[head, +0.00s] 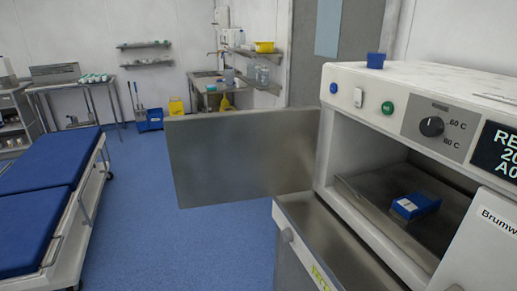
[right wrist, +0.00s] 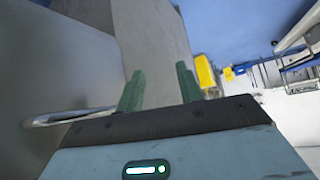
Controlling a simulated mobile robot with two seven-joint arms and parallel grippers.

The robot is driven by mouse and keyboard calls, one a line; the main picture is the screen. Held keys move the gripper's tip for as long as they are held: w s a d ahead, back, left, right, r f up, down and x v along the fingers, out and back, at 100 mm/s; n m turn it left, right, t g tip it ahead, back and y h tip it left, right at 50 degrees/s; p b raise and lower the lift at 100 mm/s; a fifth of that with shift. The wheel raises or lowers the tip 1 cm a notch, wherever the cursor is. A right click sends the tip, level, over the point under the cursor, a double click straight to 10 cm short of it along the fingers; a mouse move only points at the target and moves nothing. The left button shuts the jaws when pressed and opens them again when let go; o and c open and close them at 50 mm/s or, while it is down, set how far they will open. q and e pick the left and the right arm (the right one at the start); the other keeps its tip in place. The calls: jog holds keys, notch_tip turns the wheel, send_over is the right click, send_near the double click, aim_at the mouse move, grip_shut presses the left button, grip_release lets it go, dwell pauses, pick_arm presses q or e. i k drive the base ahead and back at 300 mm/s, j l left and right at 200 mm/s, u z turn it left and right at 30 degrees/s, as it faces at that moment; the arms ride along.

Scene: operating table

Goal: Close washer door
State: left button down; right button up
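The white washer (head: 348,125) stands at the right in the head view. Its flat grey door (head: 240,155) hangs wide open, swung out to the left of the chamber opening. A blue box (head: 415,205) lies on the metal surface inside the chamber. Neither gripper shows in the head view. In the right wrist view my right gripper (right wrist: 160,85) has its two green fingers apart, with nothing visible between them. A pale grey upright panel lies beyond the fingers; I cannot tell for certain whether it is the door.
A small blue box (head: 376,60) sits on top of the washer. Below the chamber, a front panel or drawer (head: 318,240) juts out. A blue-padded bed (head: 45,160) stands at the left. The blue floor between is clear. A metal bar (right wrist: 70,117) shows left in the wrist view.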

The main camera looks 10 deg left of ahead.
aim_at(222, 157)
jog(key=k, duration=0.6)
jog(key=z, duration=2.25)
jog(key=k+j+z, duration=0.1)
jog(key=j, duration=0.2)
jog(key=k+j, duration=0.15)
jog(key=j, duration=0.3)
jog(key=k+j, duration=0.15)
jog(key=j, duration=0.25)
jog(key=k+j, duration=0.1)
jog(key=j, duration=0.35)
jog(key=k+j, duration=0.15)
jog(key=j, duration=0.3)
jog(key=k+j, duration=0.15)
jog(key=j, duration=0.25)
jog(key=k+j, duration=0.15)
jog(key=j, duration=0.3)
jog(key=k+j, duration=0.15)
jog(key=j, duration=0.3)
jog(key=k+j, duration=0.1)
jog(key=j, duration=0.3)
